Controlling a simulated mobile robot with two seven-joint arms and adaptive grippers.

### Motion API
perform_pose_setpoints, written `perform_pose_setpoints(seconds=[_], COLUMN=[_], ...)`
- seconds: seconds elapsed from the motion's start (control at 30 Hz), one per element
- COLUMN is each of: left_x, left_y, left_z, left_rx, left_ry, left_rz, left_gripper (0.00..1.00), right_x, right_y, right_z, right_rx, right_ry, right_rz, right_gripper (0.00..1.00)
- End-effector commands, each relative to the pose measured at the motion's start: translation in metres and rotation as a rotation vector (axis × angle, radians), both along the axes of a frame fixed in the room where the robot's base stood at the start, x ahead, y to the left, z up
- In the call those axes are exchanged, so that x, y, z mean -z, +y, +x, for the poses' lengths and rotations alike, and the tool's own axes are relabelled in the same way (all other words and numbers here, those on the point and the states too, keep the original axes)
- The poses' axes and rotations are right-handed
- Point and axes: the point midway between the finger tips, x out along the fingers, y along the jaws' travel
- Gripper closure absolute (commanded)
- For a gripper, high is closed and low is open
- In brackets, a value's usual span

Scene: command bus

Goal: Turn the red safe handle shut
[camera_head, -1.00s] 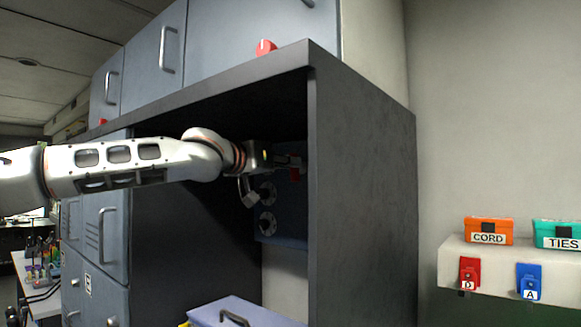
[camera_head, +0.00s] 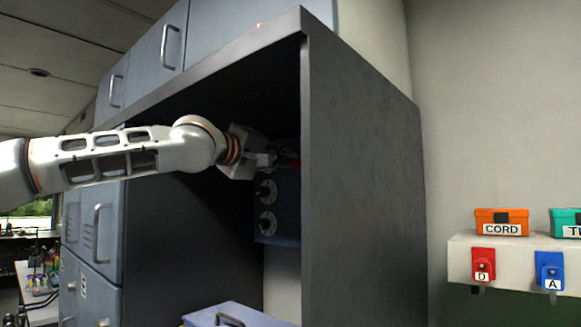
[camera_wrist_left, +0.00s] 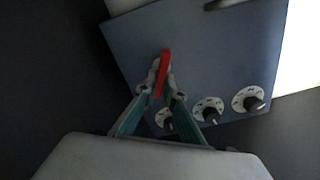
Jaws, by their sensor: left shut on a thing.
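The safe (camera_head: 287,205) is a blue-grey box inside the dark open cabinet, with round dials on its front. Its red handle (camera_head: 290,155) is partly hidden by my left gripper (camera_head: 272,160) in the head view. In the left wrist view, the handle (camera_wrist_left: 166,60) is a thin red bar, almost upright and slightly tilted. My left gripper (camera_wrist_left: 161,88) is shut on it, with a fingertip on either side. The safe's face (camera_wrist_left: 225,50) fills much of that view. My right gripper is not in view.
Several round dials (camera_wrist_left: 207,109) sit close to the gripper's fingers. The cabinet's side wall (camera_head: 365,180) stands right of the arm, and its top panel (camera_head: 215,72) is above it. A blue-grey case (camera_head: 237,313) lies below. An orange CORD box (camera_head: 502,222) stands on the right shelf.

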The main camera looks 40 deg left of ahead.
Motion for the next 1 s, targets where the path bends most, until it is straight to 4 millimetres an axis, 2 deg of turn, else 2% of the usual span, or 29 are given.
perform_pose_setpoints(seconds=[0.07, 0.5, 1.0], left_x=[0.006, 0.007, 0.006], left_y=[0.001, 0.002, 0.002], left_z=[0.003, 0.002, 0.0], left_rx=[-0.001, -0.001, -0.001], left_ry=[0.009, 0.034, 0.042], left_rz=[-0.069, -0.404, -0.529], left_gripper=[1.0, 1.0, 1.0], right_x=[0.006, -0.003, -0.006], right_y=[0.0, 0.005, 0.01], right_z=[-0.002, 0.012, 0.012], right_rx=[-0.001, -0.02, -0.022], right_ry=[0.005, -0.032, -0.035], right_rz=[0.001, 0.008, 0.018], right_gripper=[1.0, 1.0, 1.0])
